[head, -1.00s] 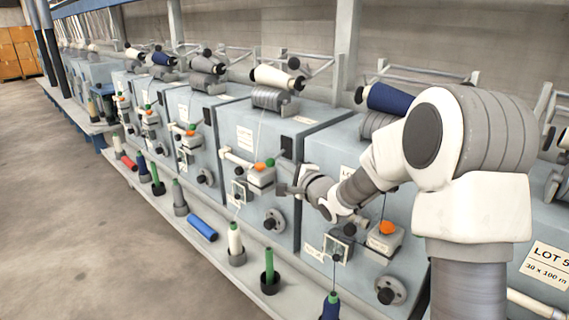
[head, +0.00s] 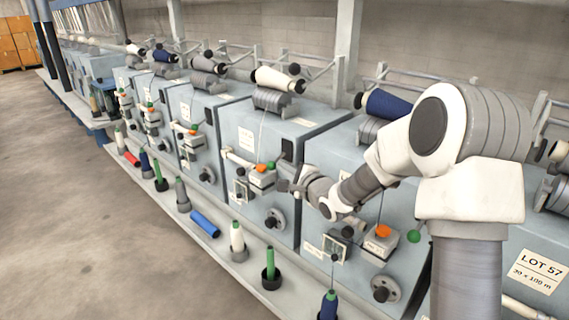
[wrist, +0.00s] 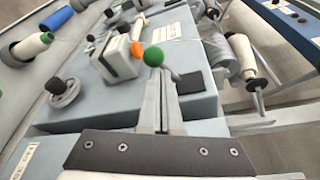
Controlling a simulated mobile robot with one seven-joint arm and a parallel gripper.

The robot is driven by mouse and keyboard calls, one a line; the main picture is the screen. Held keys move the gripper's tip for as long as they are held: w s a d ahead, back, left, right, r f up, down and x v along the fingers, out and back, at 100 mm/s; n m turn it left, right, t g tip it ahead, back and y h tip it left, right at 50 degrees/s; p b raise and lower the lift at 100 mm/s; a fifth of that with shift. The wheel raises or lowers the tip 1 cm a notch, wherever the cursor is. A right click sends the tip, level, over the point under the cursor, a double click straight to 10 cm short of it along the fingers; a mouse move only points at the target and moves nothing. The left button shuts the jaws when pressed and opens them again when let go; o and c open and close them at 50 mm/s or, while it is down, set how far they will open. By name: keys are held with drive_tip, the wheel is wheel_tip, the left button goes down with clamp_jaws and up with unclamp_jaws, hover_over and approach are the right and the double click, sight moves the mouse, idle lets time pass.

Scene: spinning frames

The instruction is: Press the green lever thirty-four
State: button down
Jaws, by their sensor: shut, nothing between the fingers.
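A green ball-topped lever (head: 271,166) stands beside an orange knob (head: 262,168) on a white box on the front of a pale blue spinning unit. My gripper (head: 284,186) is just right of and below that lever in the head view. In the wrist view the green ball (wrist: 153,56) sits straight beyond my shut, empty fingertips (wrist: 156,76), with the orange knob (wrist: 137,49) to its left. I cannot tell whether the fingers touch the ball. No number thirty-four is readable near it.
More units with similar green levers run to the left. Another green ball (head: 414,236) and orange knob (head: 383,231) are on the unit to the right. Bobbins, including a blue one (head: 204,224), stand or lie on the low ledge. The floor at left is clear.

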drive_tip(key=shift+r+p, duration=0.25)
drive_tip(key=shift+p, duration=0.2)
drive_tip(key=shift+a+r+m+p, duration=0.15)
drive_tip(key=shift+m+p, duration=0.25)
drive_tip(key=shift+p, duration=0.65)
drive_tip(key=shift+s+r+m+g+p, duration=0.1)
drive_tip(key=shift+r+m+g+p, duration=0.35)
drive_tip(key=shift+p, duration=1.2)
drive_tip(key=shift+r+m+g+p, duration=0.15)
drive_tip(key=shift+m+p, duration=0.5)
drive_tip(key=shift+p, duration=1)
drive_tip(key=shift+r+m+g+y+p, duration=0.4)
drive_tip(key=shift+m+p, duration=0.5)
drive_tip(key=shift+p, duration=1.95)
drive_tip(key=p+v, duration=0.2)
drive_tip(key=v, duration=1.5)
drive_tip(key=shift+r, duration=0.1)
